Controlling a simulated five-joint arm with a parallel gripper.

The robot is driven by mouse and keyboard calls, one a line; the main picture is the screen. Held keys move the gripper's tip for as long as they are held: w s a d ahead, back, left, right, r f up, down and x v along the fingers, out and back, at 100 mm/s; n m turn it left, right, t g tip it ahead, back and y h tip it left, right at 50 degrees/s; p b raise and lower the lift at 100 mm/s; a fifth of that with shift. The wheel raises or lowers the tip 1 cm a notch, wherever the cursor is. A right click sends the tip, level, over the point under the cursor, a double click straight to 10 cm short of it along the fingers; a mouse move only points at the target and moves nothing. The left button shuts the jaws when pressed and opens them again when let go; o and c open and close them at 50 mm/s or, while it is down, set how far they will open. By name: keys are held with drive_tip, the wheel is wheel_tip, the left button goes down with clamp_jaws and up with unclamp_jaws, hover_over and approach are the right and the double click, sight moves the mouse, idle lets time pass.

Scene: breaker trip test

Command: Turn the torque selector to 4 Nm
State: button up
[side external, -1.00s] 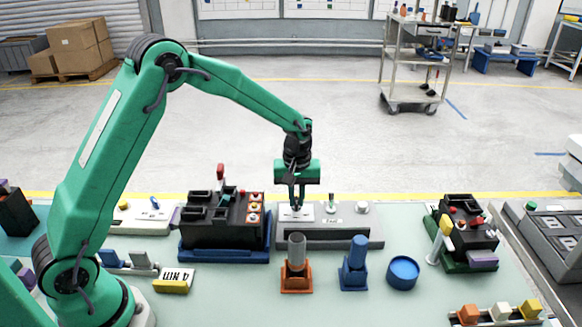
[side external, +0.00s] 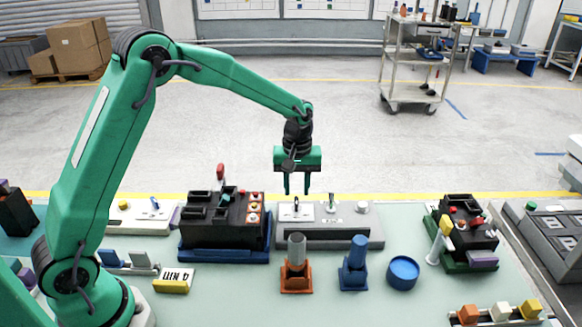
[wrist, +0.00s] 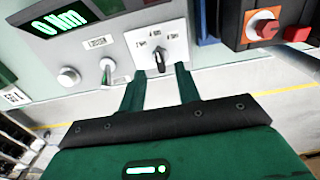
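The torque selector is a small dark knob (wrist: 160,62) on a white plate (wrist: 172,42) with Nm labels around it. The knob stands roughly upright in the wrist view; the labels are too small to tell surely which one it points at. In the side view the selector (side external: 296,208) is on the left of a grey console (side external: 330,237). My gripper (side external: 297,190) is open and empty above it, apart from the knob. In the wrist view its two fingers (wrist: 160,72) stand either side below the knob. The console's display (wrist: 58,24) reads 0 Nm.
A toggle lever (wrist: 107,72) and a round knob (wrist: 68,76) share the console. A black breaker unit (side external: 222,215) stands close to its left.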

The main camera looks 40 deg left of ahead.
sight(297, 200)
wheel_tip(297, 200, up, 4)
drive_tip(key=shift+f, duration=0.1)
drive_tip(key=shift+r, duration=0.25)
drive_tip(key=shift+s+r, duration=0.15)
drive_tip(key=shift+r, duration=0.1)
drive_tip(key=s+a+r+m+t, duration=0.1)
drive_tip(key=s+r+m+t, duration=0.15)
drive_tip(key=s+r, duration=0.6)
drive_tip(key=s+a+r+m+t, duration=0.15)
drive_tip(key=s+r+m, duration=0.3)
drive_tip(key=s, duration=0.75)
drive_tip(key=s+f+m+t, duration=0.1)
drive_tip(key=s+m, duration=0.1)
drive_tip(key=s, duration=0.4)
drive_tip(key=shift+s+d+f+t, duration=0.15)
drive_tip(key=shift+s+d+t, duration=0.1)
drive_tip(key=shift+s+t, duration=0.1)
